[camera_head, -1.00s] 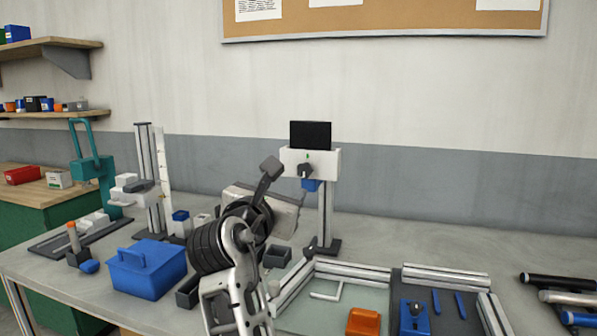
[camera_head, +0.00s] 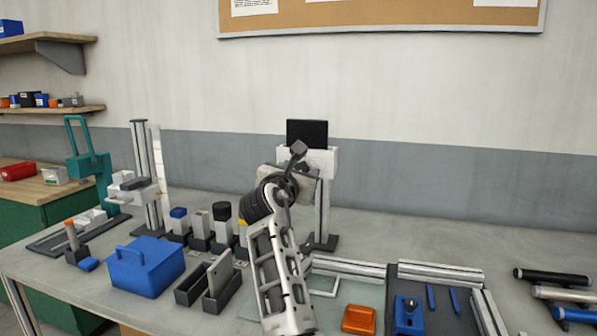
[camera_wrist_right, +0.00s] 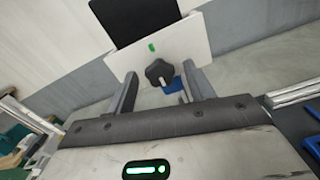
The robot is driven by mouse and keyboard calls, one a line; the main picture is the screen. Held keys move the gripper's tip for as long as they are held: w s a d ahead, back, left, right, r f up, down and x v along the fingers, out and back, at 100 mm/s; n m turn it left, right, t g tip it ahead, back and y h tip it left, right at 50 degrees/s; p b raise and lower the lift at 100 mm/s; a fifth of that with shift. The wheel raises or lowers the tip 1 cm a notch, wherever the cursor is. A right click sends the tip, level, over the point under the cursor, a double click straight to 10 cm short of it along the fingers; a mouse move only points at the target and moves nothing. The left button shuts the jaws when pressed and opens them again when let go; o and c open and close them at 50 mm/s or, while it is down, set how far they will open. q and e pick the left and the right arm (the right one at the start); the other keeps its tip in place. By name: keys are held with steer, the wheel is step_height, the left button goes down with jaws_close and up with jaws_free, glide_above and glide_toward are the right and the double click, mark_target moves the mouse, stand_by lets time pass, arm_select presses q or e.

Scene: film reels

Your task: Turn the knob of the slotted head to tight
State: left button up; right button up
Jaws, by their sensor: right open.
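The slotted head is a white box (camera_head: 325,163) with a black panel on top, on a post at the back of the bench. Its dark lobed knob (camera_wrist_right: 159,72) shows in the right wrist view, with a pale mark at its lower edge and a green mark (camera_wrist_right: 152,47) on the white face above. My right gripper (camera_head: 290,180) is in front of the head and hides the knob in the head view. In the wrist view its fingers (camera_wrist_right: 161,80) are apart, on either side of the knob; contact cannot be told. My left gripper is out of view.
A blue lidded box (camera_head: 147,267), dark trays (camera_head: 207,287) and several small bottles stand left of my arm. An orange block (camera_head: 359,320) and a dark board with a blue fixture (camera_head: 408,315) lie at the front right. Bare bench lies right of the post.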

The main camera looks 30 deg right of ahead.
steer(key=shift+c, duration=0.3)
steer(key=c, duration=0.9)
